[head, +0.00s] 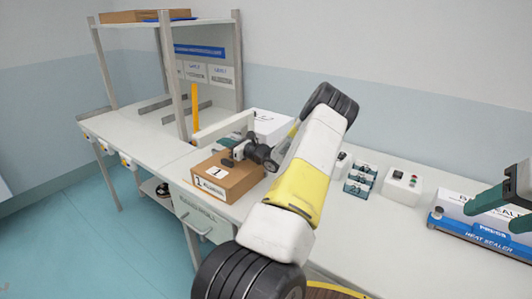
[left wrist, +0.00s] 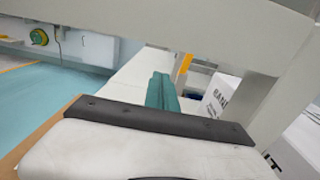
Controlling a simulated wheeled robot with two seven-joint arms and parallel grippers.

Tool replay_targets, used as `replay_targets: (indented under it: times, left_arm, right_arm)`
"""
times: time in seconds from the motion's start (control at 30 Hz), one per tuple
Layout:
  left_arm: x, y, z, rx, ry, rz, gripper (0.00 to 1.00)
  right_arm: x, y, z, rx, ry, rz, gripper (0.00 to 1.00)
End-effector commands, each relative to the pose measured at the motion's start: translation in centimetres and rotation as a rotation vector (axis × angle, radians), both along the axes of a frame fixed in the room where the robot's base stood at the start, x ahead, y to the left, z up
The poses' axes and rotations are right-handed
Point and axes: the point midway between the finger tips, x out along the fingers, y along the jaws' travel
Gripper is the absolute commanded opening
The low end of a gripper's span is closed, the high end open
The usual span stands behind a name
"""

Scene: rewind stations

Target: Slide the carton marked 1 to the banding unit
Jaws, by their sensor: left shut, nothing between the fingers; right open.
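The brown carton marked 1 (head: 215,187) sits on the bench near its front edge, with white labels on its top and front. The banding unit appears to be the white box (head: 272,122) with a pale beam (head: 222,128) just behind the carton; its partly hidden lettering shows in the left wrist view (left wrist: 222,97). My left gripper (head: 229,158) is over the carton's rear top; contact cannot be told. Its teal fingers (left wrist: 162,90) are shut and empty. My right gripper (head: 490,217) is open and empty at the right edge, above the heat sealer.
A blue heat sealer (head: 475,238) stands on the right of the bench. A shelf frame (head: 172,70) and yellow post (head: 195,105) rise at the left.

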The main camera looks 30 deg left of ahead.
Motion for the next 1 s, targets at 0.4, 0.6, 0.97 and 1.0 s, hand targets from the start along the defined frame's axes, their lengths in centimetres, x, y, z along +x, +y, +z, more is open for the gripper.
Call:
replay_targets:
  times: [0.4,0.6,0.97,1.0]
  left_arm:
    - [-0.4,-8.8,0.0,-0.004,-0.002,-0.002,0.00]
    - [-0.6,-13.2,0.0,-0.004,-0.003,-0.001,0.00]
    - [-1.1,-20.0,-1.1,-0.003,0.003,0.003,0.00]
    - [-1.1,-19.9,-2.1,-0.002,0.003,0.002,0.00]
  right_arm:
    - [0.0,0.0,0.0,0.000,0.000,0.000,0.57]
    - [0.0,0.0,0.0,0.000,0.000,0.000,0.57]
    - [0.0,0.0,0.0,0.000,0.000,0.000,0.57]
    - [0.0,0.0,0.0,0.000,0.000,0.000,0.57]
